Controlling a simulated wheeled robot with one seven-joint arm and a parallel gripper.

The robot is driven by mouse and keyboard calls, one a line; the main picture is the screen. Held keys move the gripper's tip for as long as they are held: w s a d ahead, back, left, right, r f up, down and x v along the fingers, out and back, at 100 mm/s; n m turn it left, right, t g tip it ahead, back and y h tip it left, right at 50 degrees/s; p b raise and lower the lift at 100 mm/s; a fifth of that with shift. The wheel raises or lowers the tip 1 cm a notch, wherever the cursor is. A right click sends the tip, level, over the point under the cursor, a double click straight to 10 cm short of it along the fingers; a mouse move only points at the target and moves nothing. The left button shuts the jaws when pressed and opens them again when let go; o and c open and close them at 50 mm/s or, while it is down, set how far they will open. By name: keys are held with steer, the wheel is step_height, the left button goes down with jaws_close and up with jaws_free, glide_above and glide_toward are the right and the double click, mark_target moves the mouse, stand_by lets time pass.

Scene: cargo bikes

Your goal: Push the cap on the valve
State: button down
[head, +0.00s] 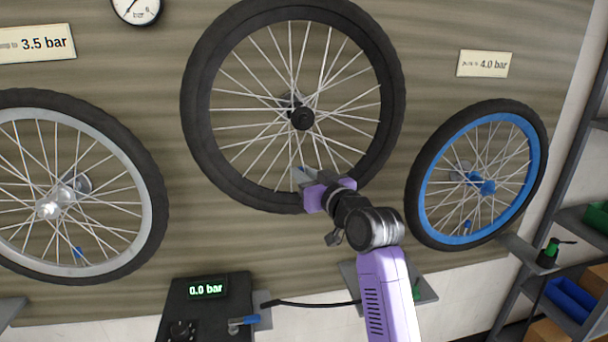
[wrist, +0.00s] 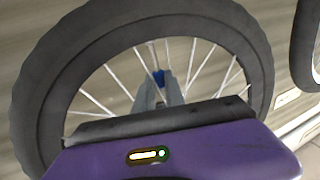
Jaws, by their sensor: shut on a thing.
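My gripper (head: 301,173) is at the lower inside of the black-rimmed middle wheel (head: 196,150), just above the bottom of its rim. It is shut on a small blue cap (wrist: 158,77), which shows between the grey fingertips in the wrist view. In the head view only a sliver of blue shows at the fingertips. The valve of this wheel is hidden behind my gripper, so I cannot tell whether the cap touches it.
A silver-rimmed wheel (head: 152,205) hangs at left and a blue-rimmed wheel (head: 425,190) at right, each with a small blue part near its lower rim. A pump unit (head: 207,289) reading 0.0 bar stands below, with a black hose (head: 315,304). Shelves stand at far right.

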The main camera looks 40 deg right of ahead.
steer(key=shift+f, duration=0.3)
stand_by(0.5)
steer(key=c, duration=1)
jaws_free()
steer(key=p+v, duration=0.1)
steer(key=v, duration=0.9)
stand_by(0.6)
